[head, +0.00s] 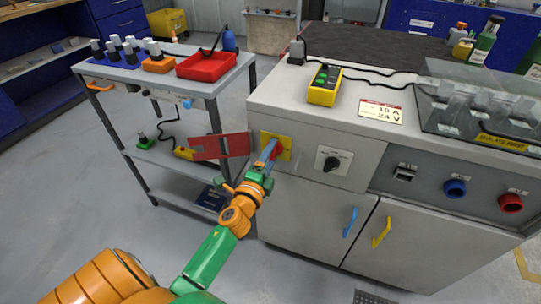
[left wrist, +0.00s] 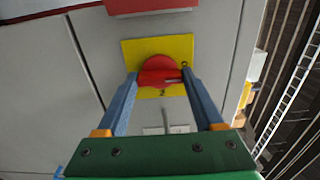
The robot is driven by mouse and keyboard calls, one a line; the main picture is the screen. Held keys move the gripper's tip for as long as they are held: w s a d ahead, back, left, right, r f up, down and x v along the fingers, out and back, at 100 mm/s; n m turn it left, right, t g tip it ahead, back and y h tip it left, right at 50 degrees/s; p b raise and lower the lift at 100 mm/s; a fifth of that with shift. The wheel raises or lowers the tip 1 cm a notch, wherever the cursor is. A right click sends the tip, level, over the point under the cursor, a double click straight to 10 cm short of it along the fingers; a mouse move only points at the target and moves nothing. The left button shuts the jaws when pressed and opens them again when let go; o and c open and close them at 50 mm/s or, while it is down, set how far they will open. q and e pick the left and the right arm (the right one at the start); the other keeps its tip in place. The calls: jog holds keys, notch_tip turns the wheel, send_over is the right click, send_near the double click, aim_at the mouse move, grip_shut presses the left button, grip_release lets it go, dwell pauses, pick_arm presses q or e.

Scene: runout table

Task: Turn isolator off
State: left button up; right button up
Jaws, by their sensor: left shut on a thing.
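The isolator is a red rotary handle (head: 280,149) on a square yellow plate (head: 288,140) on the front of the grey cabinet. In the left wrist view, the red handle (left wrist: 160,77) lies crosswise below its red disc, on the yellow plate (left wrist: 180,46). My left gripper (head: 272,150) is at the handle, its two blue fingers on either side of it and shut on it. In the left wrist view the gripper (left wrist: 160,76) has one fingertip at each end of the handle. The fingers partly hide the handle in the head view. My right gripper is out of view.
A red panel (head: 220,146) sticks out left of the yellow plate. A black rotary knob (head: 332,162) is on its right. A trolley (head: 143,83) with a red tray (head: 206,67) stands at the left. Blue (head: 350,222) and yellow (head: 381,232) door handles are below.

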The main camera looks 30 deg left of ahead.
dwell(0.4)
pick_arm(q)
jog(key=o, duration=1.4)
jog(key=v, duration=0.7)
jog(key=shift+f, duration=0.1)
